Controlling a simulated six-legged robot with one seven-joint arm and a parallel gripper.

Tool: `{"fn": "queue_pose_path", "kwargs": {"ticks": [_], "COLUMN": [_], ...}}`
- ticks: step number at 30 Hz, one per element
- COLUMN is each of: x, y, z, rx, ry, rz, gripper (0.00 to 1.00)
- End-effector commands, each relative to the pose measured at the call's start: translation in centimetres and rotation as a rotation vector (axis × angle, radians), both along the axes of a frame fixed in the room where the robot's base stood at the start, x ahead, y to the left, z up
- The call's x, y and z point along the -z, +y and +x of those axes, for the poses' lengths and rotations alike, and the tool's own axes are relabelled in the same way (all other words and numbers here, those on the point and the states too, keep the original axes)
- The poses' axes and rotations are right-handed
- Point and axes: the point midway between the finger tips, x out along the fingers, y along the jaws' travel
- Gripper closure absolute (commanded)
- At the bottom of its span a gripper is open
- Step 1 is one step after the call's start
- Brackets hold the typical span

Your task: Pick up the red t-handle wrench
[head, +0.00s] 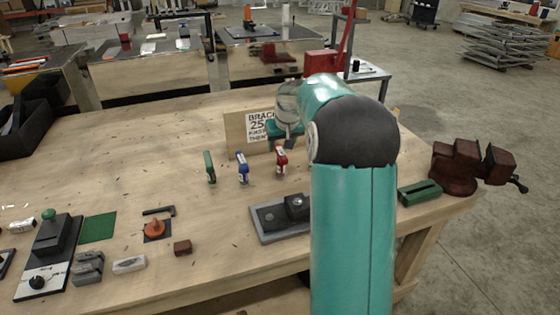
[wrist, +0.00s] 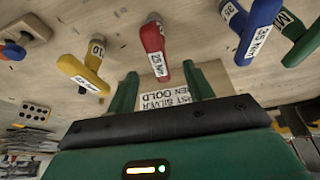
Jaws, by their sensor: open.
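In the wrist view the red wrench (wrist: 153,42) has a white "25 NM" label and lies ahead of my gripper, in line with the gap between the fingers. My gripper (wrist: 160,70) is open and empty, its two green fingers apart. In the head view my arm partly hides the gripper, near the sign.
A yellow wrench (wrist: 85,72) is left of the red one in the wrist view, and the blue one (wrist: 250,28) is to the right. The sign board (head: 237,132) stands behind the row. A grey block fixture (head: 270,222) lies in front.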

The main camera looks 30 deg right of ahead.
Motion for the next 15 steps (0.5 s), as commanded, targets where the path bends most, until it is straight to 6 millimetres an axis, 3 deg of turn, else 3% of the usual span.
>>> {"fn": "queue_pose_path", "kwargs": {"ticks": [10, 15], "x": [2.9, 5.4], "y": [-0.5, -0.8], "z": [1.1, 2.0], "rx": [-0.002, -0.004], "ry": [0.0, 0.001], "rz": [0.0, 0.001], "gripper": [0.48, 0.48]}}
